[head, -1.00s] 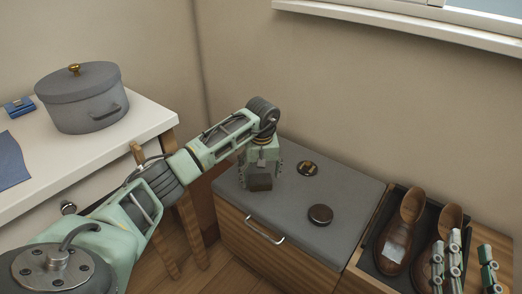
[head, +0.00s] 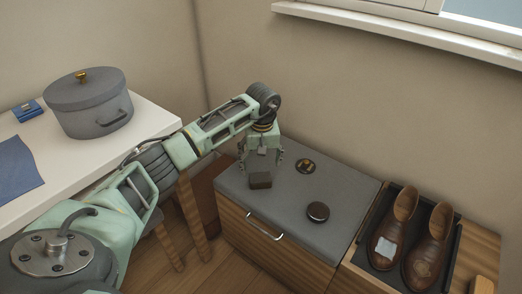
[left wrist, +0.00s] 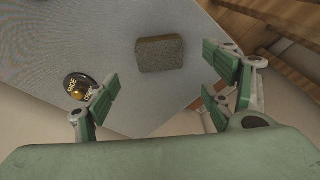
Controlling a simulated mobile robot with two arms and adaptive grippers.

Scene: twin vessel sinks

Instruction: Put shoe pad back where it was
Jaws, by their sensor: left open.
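The shoe pad (head: 260,180), a small dark grey-brown block, lies on the grey top of a low wooden cabinet (head: 232,187), near its left front corner. My left gripper (head: 261,167) is just behind and above it, pointing down, open and empty. In the left wrist view, the pad (left wrist: 160,54) lies beyond the spread fingertips (left wrist: 162,78), with clear space between it and each finger. A labelled shoe-care tin (head: 305,166) and a dark round tin or lid (head: 318,211) lie to the right on the same top. My right gripper is out of view.
Brown shoes (head: 427,246) stand in a dark tray (head: 365,243) at the right; a pale cloth-like piece (head: 385,247) lies on the left one. A wooden-backed block (head: 482,285) is at the lower right. A white table with a lidded grey pot (head: 88,105) stands at left.

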